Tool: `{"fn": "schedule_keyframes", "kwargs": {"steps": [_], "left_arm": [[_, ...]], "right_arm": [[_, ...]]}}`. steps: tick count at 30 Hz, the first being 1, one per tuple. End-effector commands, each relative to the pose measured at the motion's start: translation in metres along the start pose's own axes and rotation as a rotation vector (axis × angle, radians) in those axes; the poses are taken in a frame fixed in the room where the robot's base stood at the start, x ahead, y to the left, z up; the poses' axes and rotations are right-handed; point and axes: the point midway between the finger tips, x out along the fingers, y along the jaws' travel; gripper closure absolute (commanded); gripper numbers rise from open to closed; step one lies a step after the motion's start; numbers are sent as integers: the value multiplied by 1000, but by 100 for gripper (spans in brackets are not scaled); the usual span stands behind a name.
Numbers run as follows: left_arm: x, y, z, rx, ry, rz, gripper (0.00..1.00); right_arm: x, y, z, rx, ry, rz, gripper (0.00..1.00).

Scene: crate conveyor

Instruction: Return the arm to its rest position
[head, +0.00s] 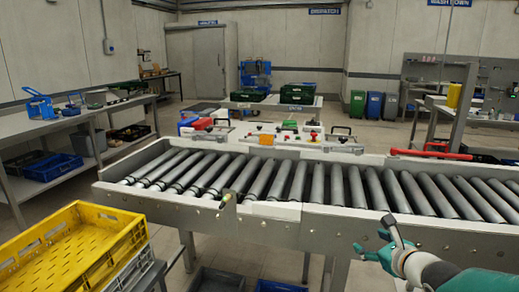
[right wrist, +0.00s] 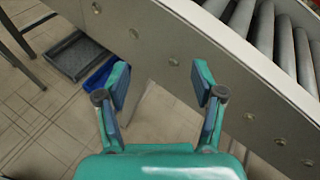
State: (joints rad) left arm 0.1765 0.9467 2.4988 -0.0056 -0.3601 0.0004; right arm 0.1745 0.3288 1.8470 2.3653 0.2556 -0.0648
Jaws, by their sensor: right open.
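My right gripper (head: 374,243) is at the lower right of the head view, in front of the near side rail of the roller conveyor (head: 250,213). In the right wrist view the right gripper (right wrist: 160,92) has its two fingers spread apart with nothing between them. The conveyor's side rail (right wrist: 205,72) runs diagonally just beyond the fingertips. My left gripper is not in the head view.
A yellow crate (head: 140,238) stands at the lower left. Grey and blue crates (head: 215,280) lie low under the conveyor. The rollers (head: 300,182) are bare. A workbench (head: 20,124) stands at left.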

Motion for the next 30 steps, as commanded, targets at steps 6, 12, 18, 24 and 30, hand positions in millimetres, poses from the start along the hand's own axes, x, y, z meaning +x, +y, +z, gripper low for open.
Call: {"fn": "schedule_keyframes", "kwargs": {"steps": [6,12,18,24,30], "left_arm": [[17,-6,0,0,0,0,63],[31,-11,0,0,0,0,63],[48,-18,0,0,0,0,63],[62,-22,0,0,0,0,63],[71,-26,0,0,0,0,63]], "right_arm": [[19,99,-116,-325,208,267,32],[5,184,-228,-698,342,557,32],[-31,259,-333,-1147,347,883,32],[-65,316,-398,-1542,167,1124,32],[-88,357,-424,-1764,-53,1233,32]]}}
